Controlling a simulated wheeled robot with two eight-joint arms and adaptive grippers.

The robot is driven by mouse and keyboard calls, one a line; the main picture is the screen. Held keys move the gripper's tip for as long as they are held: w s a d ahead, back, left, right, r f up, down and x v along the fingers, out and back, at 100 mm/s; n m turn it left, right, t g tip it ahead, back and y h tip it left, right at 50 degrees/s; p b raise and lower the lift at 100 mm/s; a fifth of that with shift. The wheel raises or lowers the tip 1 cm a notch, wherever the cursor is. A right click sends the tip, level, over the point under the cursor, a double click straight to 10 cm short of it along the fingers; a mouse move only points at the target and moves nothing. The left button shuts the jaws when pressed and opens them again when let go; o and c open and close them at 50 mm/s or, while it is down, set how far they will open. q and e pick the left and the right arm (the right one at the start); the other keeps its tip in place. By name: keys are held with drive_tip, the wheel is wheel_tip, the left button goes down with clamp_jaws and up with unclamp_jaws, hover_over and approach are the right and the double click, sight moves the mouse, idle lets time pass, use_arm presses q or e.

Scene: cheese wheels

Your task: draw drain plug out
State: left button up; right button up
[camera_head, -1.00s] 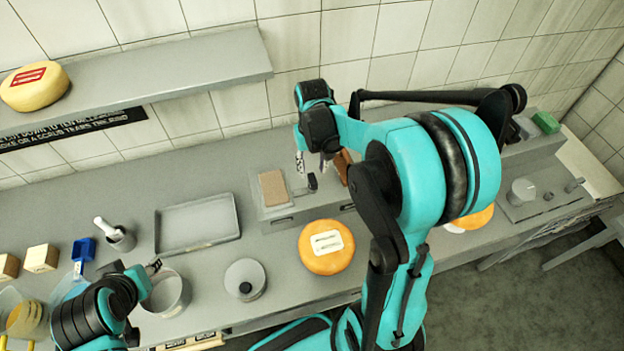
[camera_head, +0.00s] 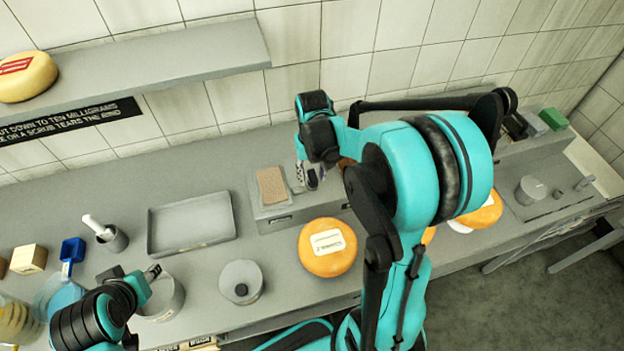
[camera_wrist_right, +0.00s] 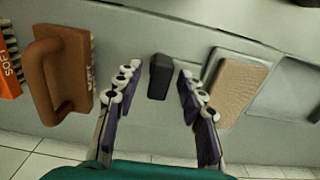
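A small upright black block (camera_wrist_right: 159,77), which looks like the drain plug, stands on the grey unit at the back of the counter. In the right wrist view it lies between the two spread fingers of my right gripper (camera_wrist_right: 158,92), with a gap on both sides. In the head view my right gripper (camera_head: 308,176) points down at this spot, beside a tan pad (camera_head: 271,186), and largely hides the block. My left gripper (camera_head: 134,273) is at lower left, close to a grey pot (camera_head: 163,300); its opening is unclear.
A brown-handled brush (camera_wrist_right: 56,75) lies left of the block in the wrist view. An orange cheese wheel (camera_head: 327,262) sits in front of the grey unit. A grey tray (camera_head: 192,222) and a round grey vessel (camera_head: 241,283) stand to its left. A shelf (camera_head: 170,62) hangs behind.

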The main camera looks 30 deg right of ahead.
clamp_jaws()
drive_tip(key=shift+r, duration=0.1)
drive_tip(key=shift+r+p, duration=1.8)
drive_tip(key=shift+r, duration=0.45)
drive_tip(key=shift+r, duration=0.1)
drive_tip(key=shift+r+p, duration=1.1)
drive_tip(key=shift+r, duration=0.35)
